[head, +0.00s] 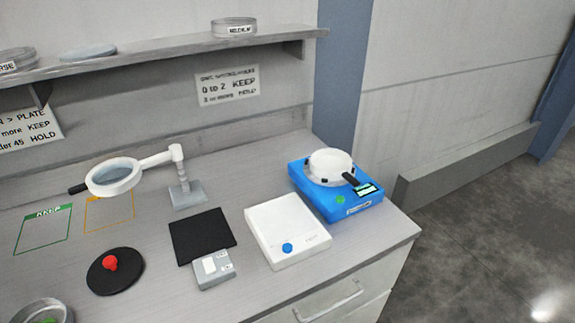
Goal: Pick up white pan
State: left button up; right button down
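The white pan (330,163) is a round white vessel with small dark clips around its side and a short dark handle (351,180) at its lower right. It sits on the blue device (308,190) near the right end of the counter. The device has a small lit display (367,190) and a green button (340,200). The inside of the pan cannot be made out clearly. Neither of my grippers is in view.
A white box with a blue knob (275,222) stands just left of the blue device. A black mat (202,235), a grey meter (215,270), a magnifier lamp (115,176) and a black disc with a red knob (114,272) lie further left. A shelf (180,55) overhangs the back.

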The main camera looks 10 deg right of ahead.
aim_at(333, 164)
jog(key=i+l+u, duration=0.1)
jog(key=l+u, duration=0.9)
jog(key=l, duration=0.25)
